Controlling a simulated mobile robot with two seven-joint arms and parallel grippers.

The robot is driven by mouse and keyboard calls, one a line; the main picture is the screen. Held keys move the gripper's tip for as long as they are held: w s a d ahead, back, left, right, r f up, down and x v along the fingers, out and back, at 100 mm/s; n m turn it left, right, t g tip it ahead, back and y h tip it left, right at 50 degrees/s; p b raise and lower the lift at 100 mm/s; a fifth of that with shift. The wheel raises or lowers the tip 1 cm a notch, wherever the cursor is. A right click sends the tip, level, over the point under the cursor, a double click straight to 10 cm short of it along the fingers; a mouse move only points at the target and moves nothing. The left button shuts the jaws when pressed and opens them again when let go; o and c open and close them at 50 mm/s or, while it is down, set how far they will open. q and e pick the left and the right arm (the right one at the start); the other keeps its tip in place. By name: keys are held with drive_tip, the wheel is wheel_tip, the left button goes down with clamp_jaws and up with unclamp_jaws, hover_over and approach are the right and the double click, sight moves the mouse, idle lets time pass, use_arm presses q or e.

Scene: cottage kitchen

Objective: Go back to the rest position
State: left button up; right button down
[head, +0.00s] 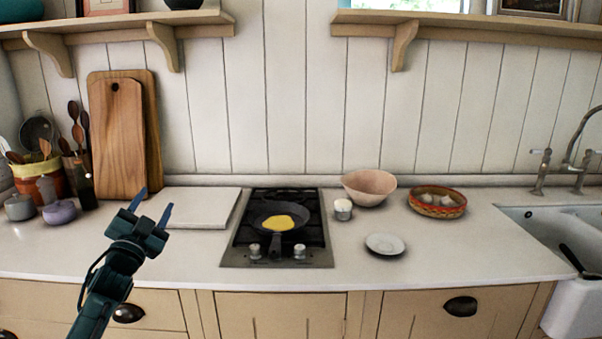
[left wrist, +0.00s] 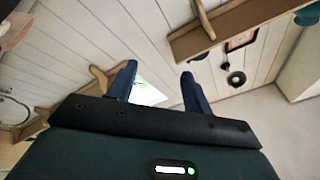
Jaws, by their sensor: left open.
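My left gripper (head: 152,207) is raised in front of the counter at the left, its two blue fingers apart with nothing between them. In the left wrist view, the open fingers (left wrist: 158,82) point towards the plank wall and shelves. My right gripper does not show in either view. A dark frying pan (head: 262,216) with a yellow, egg-like food (head: 279,223) in it sits on the cooktop (head: 318,257), with its handle towards the front. My left gripper is to the left of the pan and apart from it.
A pale board (head: 200,206) lies left of the cooktop. Wooden boards (head: 122,140) lean on the wall behind my left gripper, near small pots (head: 59,212). The front right counter is clear.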

use_arm(q)
drive_tip(key=w+a+f+n+g+y, duration=0.1)
drive_tip(key=a+f+n+g+y, duration=0.25)
drive_tip(key=f+n, duration=0.35)
drive_tip(key=s+d+f+m+g+h, duration=0.1)
drive_tip(key=s+d+f+g, duration=0.1)
drive_tip(key=s+d+f, duration=0.45)
drive_tip(key=s+d+f+g+h, duration=0.1)
drive_tip(key=s+d+f+g, duration=0.15)
drive_tip(key=f, duration=0.65)
drive_tip(key=s+d+f+g+h, duration=0.1)
drive_tip(key=s+d+f, duration=0.3)
drive_tip(key=s, duration=0.6)
drive_tip(key=s+d+f+g+h, duration=0.1)
drive_tip(key=s+d+f, duration=0.2)
drive_tip(key=s, duration=0.7)
drive_tip(key=s+d+f+g+h, duration=0.1)
drive_tip(key=s+d+f, duration=0.3)
drive_tip(key=s, duration=0.6)
drive_tip(key=shift+s+d+f+n+g, duration=0.2)
drive_tip(key=shift+d+f+n+g, duration=0.15)
drive_tip(key=shift+d, duration=0.5)
